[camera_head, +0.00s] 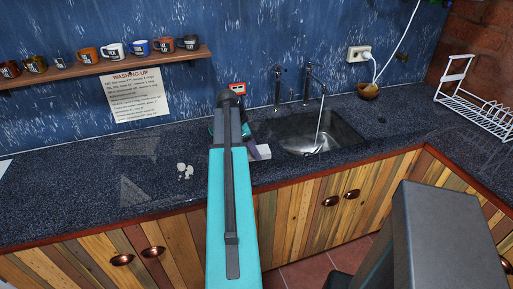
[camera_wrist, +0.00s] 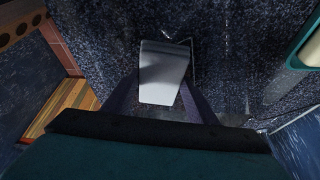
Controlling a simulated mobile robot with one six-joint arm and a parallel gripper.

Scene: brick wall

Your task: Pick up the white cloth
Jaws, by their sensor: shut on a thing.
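The white cloth (camera_wrist: 163,72) shows in the wrist view as a pale, flat, roughly rectangular piece between the two dark fingers of my gripper (camera_wrist: 160,93). My gripper is shut on it. In the head view the cloth (camera_head: 263,152) is a small white patch at the end of my gripper (camera_head: 252,150), over the dark speckled counter just left of the sink. My arm hides part of the gripper there. I cannot tell whether the cloth touches the counter.
The sink (camera_head: 335,140) has its tap running. Small white pieces (camera_head: 184,171) lie on the counter (camera_head: 70,205) left of my arm. Several mugs stand on a shelf (camera_head: 110,68) at the back left. A white dish rack (camera_head: 480,110) stands at the right.

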